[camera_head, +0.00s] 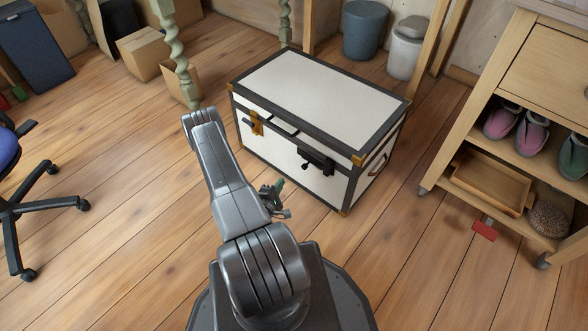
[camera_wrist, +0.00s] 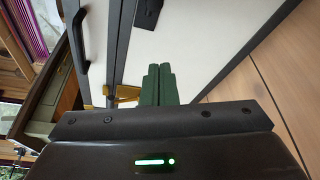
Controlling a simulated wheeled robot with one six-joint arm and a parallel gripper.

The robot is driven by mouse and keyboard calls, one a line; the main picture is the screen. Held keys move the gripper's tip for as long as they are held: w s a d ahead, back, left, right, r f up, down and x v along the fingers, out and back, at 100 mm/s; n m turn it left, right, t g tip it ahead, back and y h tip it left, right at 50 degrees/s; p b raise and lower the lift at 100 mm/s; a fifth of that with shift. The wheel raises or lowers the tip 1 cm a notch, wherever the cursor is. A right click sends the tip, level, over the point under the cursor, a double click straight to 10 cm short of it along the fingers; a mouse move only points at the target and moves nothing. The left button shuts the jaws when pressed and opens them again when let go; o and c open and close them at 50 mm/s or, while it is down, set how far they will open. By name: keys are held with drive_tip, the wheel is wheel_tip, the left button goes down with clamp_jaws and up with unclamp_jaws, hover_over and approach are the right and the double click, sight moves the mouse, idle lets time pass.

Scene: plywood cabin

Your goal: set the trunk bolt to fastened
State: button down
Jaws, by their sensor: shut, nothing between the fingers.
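The trunk (camera_head: 325,90) is white with dark edging and brass corners, and its lid is down. A black bolt (camera_head: 315,160) sits on the right part of its front, near the lid seam. A brass latch (camera_head: 257,122) with a dark lever is on the left part of the front. My gripper (camera_head: 277,188) is low in front of the trunk, apart from the bolt and partly hidden by my arm. In the wrist view its green fingers (camera_wrist: 158,84) are together and empty, with the white trunk panel (camera_wrist: 185,35) beyond. The bolt's exact setting is too small to tell.
A wooden shelf unit (camera_head: 520,110) with shoes and a tray stands right of the trunk. Bins (camera_head: 364,30) stand behind it. Cardboard boxes (camera_head: 143,52) and a turned green post (camera_head: 178,55) are at the back left, an office chair (camera_head: 20,200) at left. The floor in front is clear.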

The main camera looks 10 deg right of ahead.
drive_tip(key=b+x, duration=0.3)
drive_tip(key=x, duration=0.7)
drive_tip(key=shift+s+d+r, duration=0.4)
drive_tip(key=shift+s+d, duration=0.2)
drive_tip(key=shift+s, duration=0.15)
drive_tip(key=shift+s+d+r, duration=0.35)
drive_tip(key=shift+s+d, duration=0.25)
drive_tip(key=shift+s, duration=0.15)
drive_tip(key=s+d, duration=0.2)
drive_tip(key=s, duration=0.1)
drive_tip(key=shift+s+d, duration=0.35)
drive_tip(key=shift+d, duration=0.05)
drive_tip(key=shift+f+b, duration=0.1)
drive_tip(key=shift+b, duration=0.25)
